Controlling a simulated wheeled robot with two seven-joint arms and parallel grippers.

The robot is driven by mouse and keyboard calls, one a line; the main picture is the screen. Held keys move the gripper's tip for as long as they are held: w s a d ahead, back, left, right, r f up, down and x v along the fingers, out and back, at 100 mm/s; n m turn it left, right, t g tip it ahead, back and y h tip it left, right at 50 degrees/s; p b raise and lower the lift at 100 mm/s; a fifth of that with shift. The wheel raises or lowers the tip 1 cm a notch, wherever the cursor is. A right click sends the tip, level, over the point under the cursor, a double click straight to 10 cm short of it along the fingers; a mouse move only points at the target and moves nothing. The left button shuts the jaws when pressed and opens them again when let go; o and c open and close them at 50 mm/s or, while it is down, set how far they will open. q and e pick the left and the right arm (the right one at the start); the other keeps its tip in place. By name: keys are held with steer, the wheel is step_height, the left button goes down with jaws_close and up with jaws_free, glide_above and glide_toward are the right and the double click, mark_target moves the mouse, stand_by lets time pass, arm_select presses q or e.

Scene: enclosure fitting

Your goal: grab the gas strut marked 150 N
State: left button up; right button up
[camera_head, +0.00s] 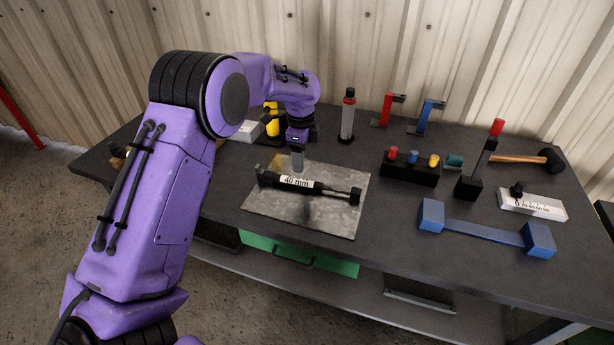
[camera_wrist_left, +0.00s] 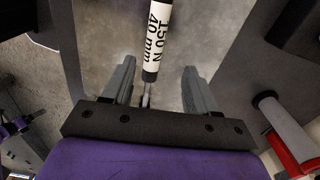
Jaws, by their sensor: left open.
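The gas strut (camera_head: 328,190) is a black cylinder with a white label and lies on a grey metal sheet (camera_head: 335,222) on the table. In the head view its label reads "40 mm"; in the left wrist view the strut (camera_wrist_left: 156,40) shows "150 N" and "40 mm". My left gripper (camera_head: 297,158) points down at the far side of the strut, near the label. In the left wrist view its fingers are apart and empty, with the strut's thin end between them in the picture. I cannot tell whether they touch it. My right gripper is out of view.
To the right are a black block with coloured pegs (camera_head: 409,170), a blue handle (camera_head: 470,228), a mallet (camera_head: 520,159) and a white block (camera_head: 533,204).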

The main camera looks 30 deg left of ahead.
mark_target(300, 180)
arm_select(q)
steer(key=s+f, duration=0.1)
steer(key=f+p, duration=0.1)
steer(key=shift+s+f, duration=0.35)
steer(key=shift+s, duration=0.05)
steer(key=f, duration=0.2)
steer(key=w+f+p, duration=0.1)
steer(key=f, duration=0.2)
steer(key=shift+w, duration=0.1)
steer(key=shift+f, duration=0.2)
steer(key=shift+s+r, duration=0.2)
steer(key=shift+s, duration=0.15)
steer(key=shift+c, duration=0.3)
steer(key=shift+w, duration=0.1)
jaws_close()
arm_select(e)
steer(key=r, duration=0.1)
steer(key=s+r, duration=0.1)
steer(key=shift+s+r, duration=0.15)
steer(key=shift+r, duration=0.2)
